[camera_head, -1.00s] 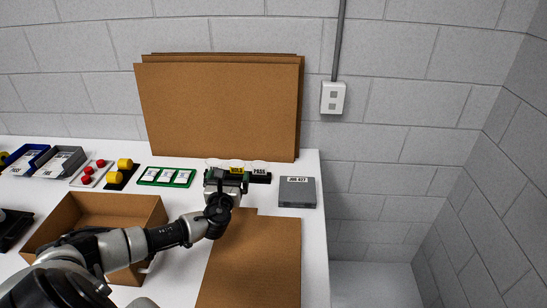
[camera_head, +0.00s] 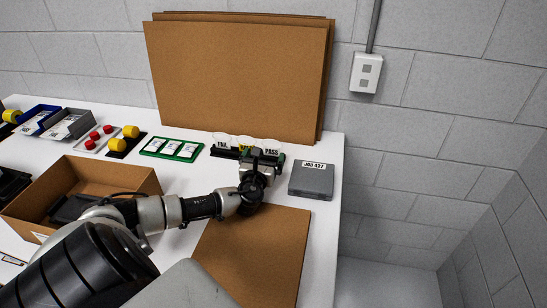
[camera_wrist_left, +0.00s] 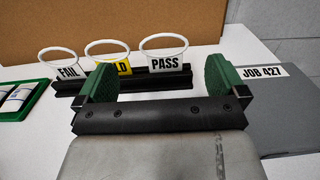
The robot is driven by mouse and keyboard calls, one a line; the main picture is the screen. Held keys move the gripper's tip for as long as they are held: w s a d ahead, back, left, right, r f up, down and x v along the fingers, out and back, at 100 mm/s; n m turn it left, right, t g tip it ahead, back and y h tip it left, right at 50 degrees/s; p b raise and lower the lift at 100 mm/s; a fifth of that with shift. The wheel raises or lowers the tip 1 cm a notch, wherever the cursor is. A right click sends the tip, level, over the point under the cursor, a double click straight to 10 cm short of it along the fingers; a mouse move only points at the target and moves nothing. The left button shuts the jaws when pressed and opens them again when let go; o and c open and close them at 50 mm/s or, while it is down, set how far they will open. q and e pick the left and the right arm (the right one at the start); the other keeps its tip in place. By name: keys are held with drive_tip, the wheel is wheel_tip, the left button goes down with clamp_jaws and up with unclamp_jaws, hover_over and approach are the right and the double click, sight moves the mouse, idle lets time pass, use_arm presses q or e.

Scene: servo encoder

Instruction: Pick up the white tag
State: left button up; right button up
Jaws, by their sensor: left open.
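A black rack (camera_wrist_left: 130,82) holds three tags with round white rings on top. The white PASS tag (camera_head: 271,152) is at the right end and also shows in the wrist view (camera_wrist_left: 165,63). The white FAIL tag (camera_head: 222,146) is at the left end, and a yellow tag (camera_wrist_left: 124,68) stands between them, partly hidden. My left gripper (camera_head: 262,157) is open and empty in front of the rack's right part. In the wrist view its green-padded fingers (camera_wrist_left: 162,76) frame the PASS tag, which stands beyond them. My right gripper is not in view.
A grey JOB 427 box (camera_head: 312,181) lies just right of the gripper. A green tray (camera_head: 153,153) of white-labelled pieces is to the left. Cardboard sheets (camera_head: 235,75) lean on the wall behind. An open cardboard box (camera_head: 130,176) stands front left.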

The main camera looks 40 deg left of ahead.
sight(272, 149)
use_arm(q)
drive_tip(key=shift+f+b, duration=0.5)
drive_tip(key=shift+f, duration=0.3)
drive_tip(key=x, duration=0.3)
drive_tip(key=p+x, duration=0.1)
drive_tip(key=x, duration=0.3)
drive_tip(key=shift+w+d+r, duration=0.1)
drive_tip(key=shift+w+r, duration=0.1)
drive_tip(key=shift+w, duration=0.15)
drive_tip(key=c, duration=0.9)
